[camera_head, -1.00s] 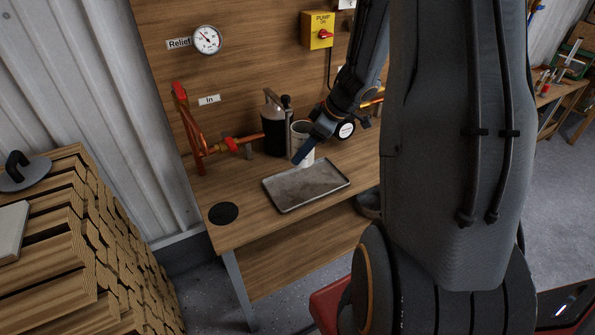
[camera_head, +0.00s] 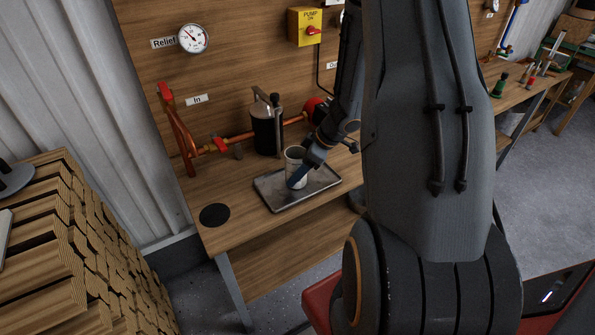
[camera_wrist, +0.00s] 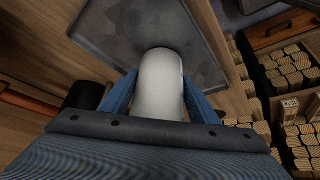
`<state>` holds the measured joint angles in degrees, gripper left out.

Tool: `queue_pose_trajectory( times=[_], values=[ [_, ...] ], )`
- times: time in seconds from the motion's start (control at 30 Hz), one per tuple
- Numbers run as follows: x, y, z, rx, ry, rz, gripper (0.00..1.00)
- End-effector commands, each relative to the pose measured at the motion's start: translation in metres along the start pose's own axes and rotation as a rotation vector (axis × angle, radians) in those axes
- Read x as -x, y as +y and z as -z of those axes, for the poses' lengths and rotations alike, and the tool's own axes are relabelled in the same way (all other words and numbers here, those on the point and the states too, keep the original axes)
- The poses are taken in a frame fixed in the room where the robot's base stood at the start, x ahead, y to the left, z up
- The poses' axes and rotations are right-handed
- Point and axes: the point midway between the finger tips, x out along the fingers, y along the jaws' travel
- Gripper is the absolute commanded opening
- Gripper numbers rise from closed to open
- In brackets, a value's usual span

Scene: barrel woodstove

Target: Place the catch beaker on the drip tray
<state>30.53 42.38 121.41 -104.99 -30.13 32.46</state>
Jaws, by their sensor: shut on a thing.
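The catch beaker (camera_head: 294,158) is a pale, whitish cylinder and looks upright. My gripper (camera_head: 294,180) is shut on it, with blue fingers at its sides. In the wrist view the beaker (camera_wrist: 161,85) sits between the two fingers (camera_wrist: 161,97). The drip tray (camera_head: 268,198) is a shallow grey metal tray on the wooden bench, and it also shows in the wrist view (camera_wrist: 115,40). The beaker is over the tray's area; I cannot tell whether its base touches the tray. Its lower part is partly hidden by my gripper.
A dark canister (camera_head: 266,130) stands behind the tray, next to a copper pipe with a red-handled valve (camera_head: 221,145). A black round pad (camera_head: 215,215) lies on the bench's left front. Stacked firewood (camera_head: 70,240) is at the left. The bench between pad and pipe is clear.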

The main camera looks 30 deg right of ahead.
Motion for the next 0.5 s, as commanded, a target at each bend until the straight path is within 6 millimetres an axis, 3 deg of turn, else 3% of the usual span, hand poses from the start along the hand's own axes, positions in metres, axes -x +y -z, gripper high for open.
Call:
queue_pose_trajectory(
  times=[0.1, 0.13, 0.2, 0.5],
  values=[
    [-0.0008, -0.0004, -0.0013, 0.000, -0.003, 0.001, 0.14],
    [-0.0009, -0.0005, -0.0014, -0.001, -0.003, 0.001, 0.60],
    [-0.0008, -0.0005, -0.0014, -0.001, -0.003, 0.001, 0.72],
    [0.0001, -0.0003, -0.0009, -0.001, -0.002, 0.001, 0.74]
  ],
)
